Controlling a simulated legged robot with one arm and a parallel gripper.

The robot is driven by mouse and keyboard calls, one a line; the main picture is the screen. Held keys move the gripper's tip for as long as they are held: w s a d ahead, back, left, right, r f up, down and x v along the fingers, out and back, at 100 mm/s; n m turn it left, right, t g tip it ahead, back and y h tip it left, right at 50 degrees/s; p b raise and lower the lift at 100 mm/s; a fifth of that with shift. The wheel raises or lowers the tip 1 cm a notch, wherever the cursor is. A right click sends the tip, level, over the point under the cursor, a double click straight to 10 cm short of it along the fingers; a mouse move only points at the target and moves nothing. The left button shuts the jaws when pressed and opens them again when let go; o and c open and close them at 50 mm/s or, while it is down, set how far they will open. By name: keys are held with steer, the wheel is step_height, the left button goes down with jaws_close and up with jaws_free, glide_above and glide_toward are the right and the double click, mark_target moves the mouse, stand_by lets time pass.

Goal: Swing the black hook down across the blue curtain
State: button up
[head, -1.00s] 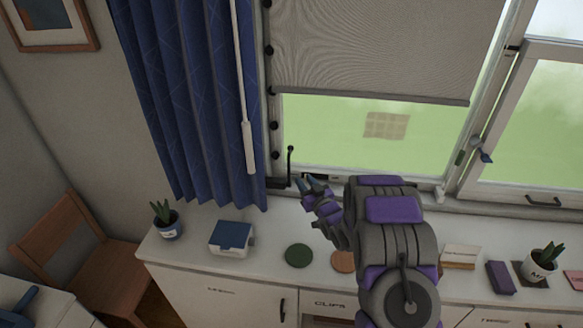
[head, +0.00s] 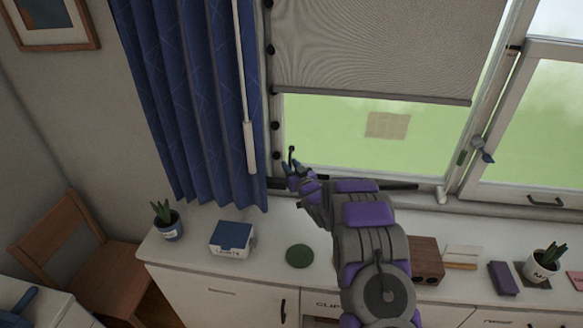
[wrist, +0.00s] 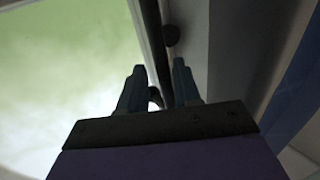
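The black hook (head: 291,154) stands upright at the lower left corner of the window, just right of the blue curtain (head: 190,110); its lower part is hidden behind my gripper. My gripper (head: 293,168) is at the hook. In the wrist view, the two fingers of my gripper (wrist: 158,88) are apart, with a dark upright bar (wrist: 153,40) showing between them, probably the hook. I cannot tell whether either finger touches it. The curtain also shows at the right edge of the wrist view (wrist: 298,95).
A white wand (head: 248,120) hangs in front of the curtain. Black knobs (head: 275,126) line the window's left frame. The counter below holds a potted plant (head: 168,222), a blue-lidded box (head: 231,238), a green disc (head: 299,256) and a brown box (head: 428,262).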

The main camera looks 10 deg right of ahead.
steer(key=shift+a, duration=0.5)
steer(key=shift+c, duration=0.4)
steer(key=c, duration=0.3)
steer(key=shift+d, duration=0.35)
jaws_close()
steer(key=shift+a, duration=0.15)
